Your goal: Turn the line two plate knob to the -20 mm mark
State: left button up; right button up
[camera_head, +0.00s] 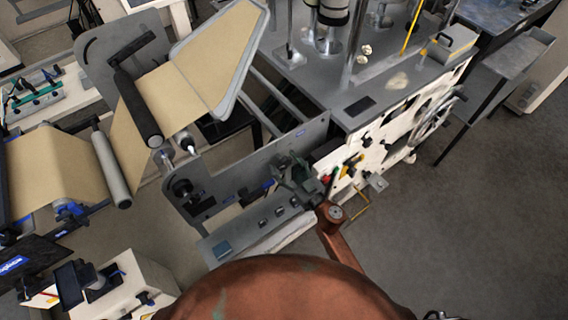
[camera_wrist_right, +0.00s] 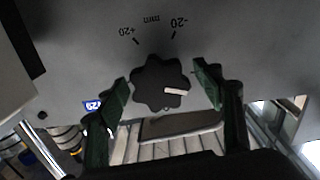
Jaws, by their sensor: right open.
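The black scalloped knob (camera_wrist_right: 152,72) is on a grey plate (camera_wrist_right: 75,60) in the right wrist view. Its white pointer (camera_wrist_right: 177,91) points right, away from both marks. The -20 mark (camera_wrist_right: 178,23) is above and right of the knob; the +20 mark (camera_wrist_right: 127,31) is above and left. The print appears upside down. My right gripper (camera_wrist_right: 164,85) is open, its green fingers on either side of the knob with gaps showing. In the head view my right gripper (camera_head: 297,180) is at the machine's side plate; I cannot make out the knob there. My left gripper is not in view.
Brown web (camera_head: 172,95) runs over the rollers at left. A grey panel with small knobs (camera_head: 262,222) is just below my right gripper. A white machine front with a handwheel (camera_head: 436,112) stands to the right. Open floor (camera_head: 480,220) lies at lower right.

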jog(key=c, duration=1.2)
jog(key=shift+o, duration=0.2)
jog(key=n, duration=0.7)
jog(key=shift+s+f+n, duration=0.1)
jog(key=shift+n, duration=0.2)
jog(key=n+b, duration=0.1)
jog(key=n, duration=0.3)
jog(key=shift+f, duration=0.1)
jog(key=shift+n+b, duration=0.35)
jog(key=shift+n, duration=1.65)
